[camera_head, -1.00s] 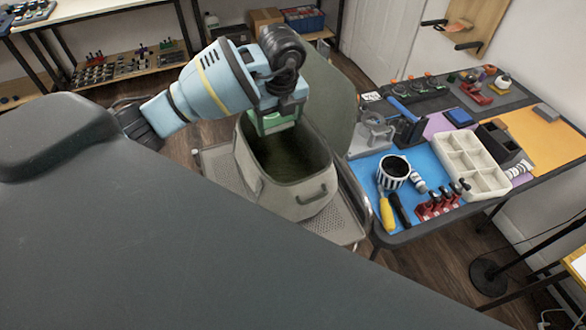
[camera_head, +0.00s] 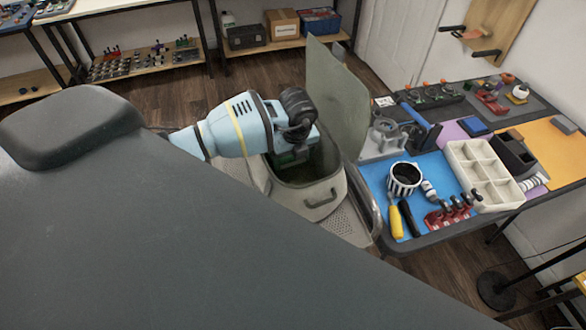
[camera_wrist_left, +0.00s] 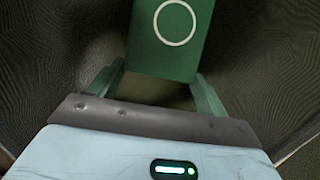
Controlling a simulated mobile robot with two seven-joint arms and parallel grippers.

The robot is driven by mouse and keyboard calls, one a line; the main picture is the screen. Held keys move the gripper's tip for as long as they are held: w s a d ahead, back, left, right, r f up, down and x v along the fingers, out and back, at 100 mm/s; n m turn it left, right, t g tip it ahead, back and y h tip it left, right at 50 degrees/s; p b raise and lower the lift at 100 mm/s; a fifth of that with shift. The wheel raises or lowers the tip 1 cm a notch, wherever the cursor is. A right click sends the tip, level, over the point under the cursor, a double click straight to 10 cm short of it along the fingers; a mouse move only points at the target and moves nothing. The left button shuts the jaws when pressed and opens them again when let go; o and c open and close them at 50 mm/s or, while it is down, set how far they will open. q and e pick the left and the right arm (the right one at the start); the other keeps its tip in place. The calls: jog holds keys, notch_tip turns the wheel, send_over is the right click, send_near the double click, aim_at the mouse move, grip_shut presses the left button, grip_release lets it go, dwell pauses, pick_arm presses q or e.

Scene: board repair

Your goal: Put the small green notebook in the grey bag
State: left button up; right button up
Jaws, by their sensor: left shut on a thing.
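The grey bag (camera_head: 300,200) stands open at the middle, its flap (camera_head: 342,95) raised behind the opening. My left gripper (camera_head: 292,160) reaches down into the bag's mouth, its tips below the rim. In the left wrist view the small green notebook (camera_wrist_left: 172,45), with a pale ring on its cover, sits between the green fingers of my left gripper (camera_wrist_left: 162,80), which is shut on it. The bag's dark inside surrounds it there. The notebook's far end is cut off by that view's edge. My right gripper is not in view.
The bag stands on a perforated grey platform (camera_head: 345,229). To its right is a table with a blue mat (camera_head: 376,180), a striped cup (camera_head: 403,182), a white divided tray (camera_head: 476,160) and several tools. My own grey body covers the lower left.

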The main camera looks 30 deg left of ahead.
aim_at(293, 165)
pick_arm(q)
jog(key=shift+f+b, duration=0.3)
jog(key=shift+f, duration=2.35)
jog(key=o, duration=1.1)
jog(key=shift+c, duration=0.2)
jog(key=shift+r, duration=0.1)
notch_tip(293, 165, up, 12)
jog(key=s+d, duration=0.1)
jog(key=shift+d+p, duration=0.2)
jog(key=shift+p, duration=0.15)
jog(key=shift+d, duration=0.1)
